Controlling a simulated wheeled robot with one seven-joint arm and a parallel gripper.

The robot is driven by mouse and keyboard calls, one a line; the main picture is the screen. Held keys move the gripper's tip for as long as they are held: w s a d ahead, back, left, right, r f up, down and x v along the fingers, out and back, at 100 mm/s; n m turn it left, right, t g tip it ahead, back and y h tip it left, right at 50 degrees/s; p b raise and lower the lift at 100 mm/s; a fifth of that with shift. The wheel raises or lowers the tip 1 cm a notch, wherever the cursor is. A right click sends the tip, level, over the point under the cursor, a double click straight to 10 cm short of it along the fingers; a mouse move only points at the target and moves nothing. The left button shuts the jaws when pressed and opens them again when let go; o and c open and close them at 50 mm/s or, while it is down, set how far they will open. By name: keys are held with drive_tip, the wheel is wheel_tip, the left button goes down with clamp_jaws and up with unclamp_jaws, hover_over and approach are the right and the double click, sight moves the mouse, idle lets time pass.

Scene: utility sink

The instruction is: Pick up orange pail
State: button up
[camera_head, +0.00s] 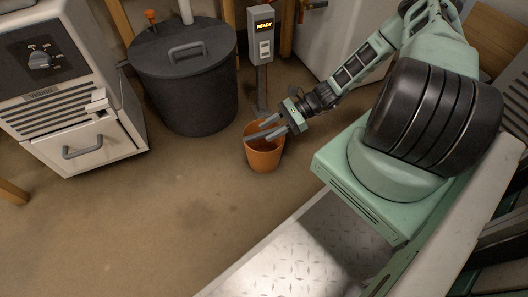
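The orange pail (264,158) stands upright on the brown floor near the middle of the head view. My gripper (262,133) is over the pail's open top, coming from the upper right. Its two fingers are spread apart and point left across the mouth. Part of the pail's far rim is hidden behind the fingers. I cannot tell whether the fingers touch the rim. Nothing shows between the fingertips.
A dark lidded bin (190,85) stands behind and left of the pail. A white cabinet unit (75,95) stands at left. The floor in front of the pail is clear.

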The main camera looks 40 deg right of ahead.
drive_tip(key=shift+w+a+f, duration=0.15)
drive_tip(key=shift+a, duration=0.3)
clamp_jaws()
